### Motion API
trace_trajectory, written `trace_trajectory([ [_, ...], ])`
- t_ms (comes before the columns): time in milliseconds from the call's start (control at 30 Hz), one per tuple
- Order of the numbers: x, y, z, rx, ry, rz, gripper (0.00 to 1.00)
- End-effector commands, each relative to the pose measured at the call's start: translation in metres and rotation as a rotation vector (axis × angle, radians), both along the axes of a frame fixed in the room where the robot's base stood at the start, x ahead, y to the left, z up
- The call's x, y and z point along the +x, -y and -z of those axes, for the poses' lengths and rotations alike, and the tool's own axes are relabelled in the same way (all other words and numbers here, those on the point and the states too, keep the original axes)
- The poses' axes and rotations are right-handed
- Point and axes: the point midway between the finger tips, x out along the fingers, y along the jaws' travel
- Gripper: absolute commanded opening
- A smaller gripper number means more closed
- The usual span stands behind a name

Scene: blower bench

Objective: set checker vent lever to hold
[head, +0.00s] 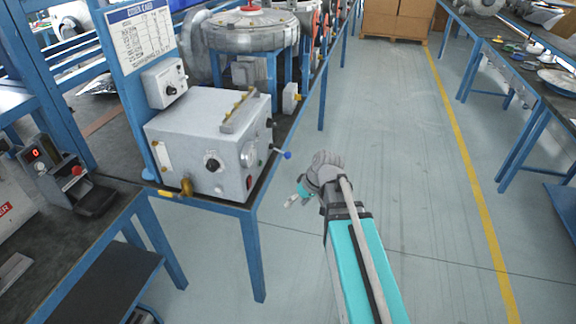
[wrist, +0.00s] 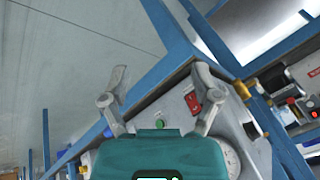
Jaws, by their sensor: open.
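The checker is a pale grey box (head: 208,140) on the blue-framed bench. A lever with a blue ball end (head: 287,155) sticks out from its right side, and I take this to be the vent lever. Its position marks are too small to read. My gripper (head: 297,197) is in front and to the right of the box, apart from the lever. In the wrist view, my gripper (wrist: 162,95) has its two fingers spread wide with nothing between them.
A small device with a red display (head: 72,180) stands on the left bench. A large round blower (head: 252,30) is behind the box. The floor aisle (head: 395,150) at right is clear.

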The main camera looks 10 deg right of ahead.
Motion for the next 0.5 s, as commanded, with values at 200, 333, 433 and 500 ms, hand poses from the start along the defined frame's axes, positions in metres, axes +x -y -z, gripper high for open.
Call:
trace_trajectory([
  [200, 0.047, 0.003, 0.030, 0.156, 0.172, -0.111, 0.80],
  [333, 0.072, 0.009, 0.038, 0.237, 0.291, -0.165, 0.80],
  [433, 0.091, 0.015, 0.043, 0.291, 0.389, -0.197, 0.80],
  [500, 0.105, 0.020, 0.046, 0.325, 0.462, -0.218, 0.80],
])
